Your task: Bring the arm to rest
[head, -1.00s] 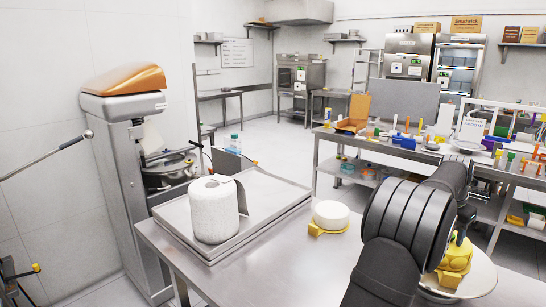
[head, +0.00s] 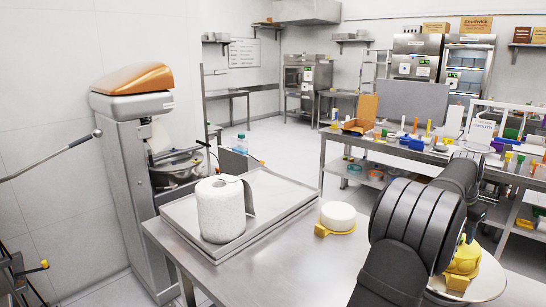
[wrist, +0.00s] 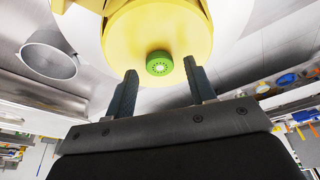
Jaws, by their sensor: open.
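My gripper (wrist: 160,66) shows in the wrist view, with its two dark fingers apart and nothing between them. Just beyond the fingertips is a round yellow thing (wrist: 185,30) with a green disc (wrist: 159,63) at its lower edge. I cannot tell how far the fingers are from it. In the head view my dark arm fills the right foreground and hides the gripper's fingers. A yellow piece (head: 463,262) shows beside the arm, over a pale round plate (head: 490,283) at the steel table's right.
On the steel table (head: 275,255), a white paper roll (head: 221,210) stands on a metal tray (head: 268,190). A white round thing with a yellow base (head: 338,216) sits between tray and arm. A planetary mixer (head: 135,170) stands left. A cluttered bench (head: 345,140) stands behind.

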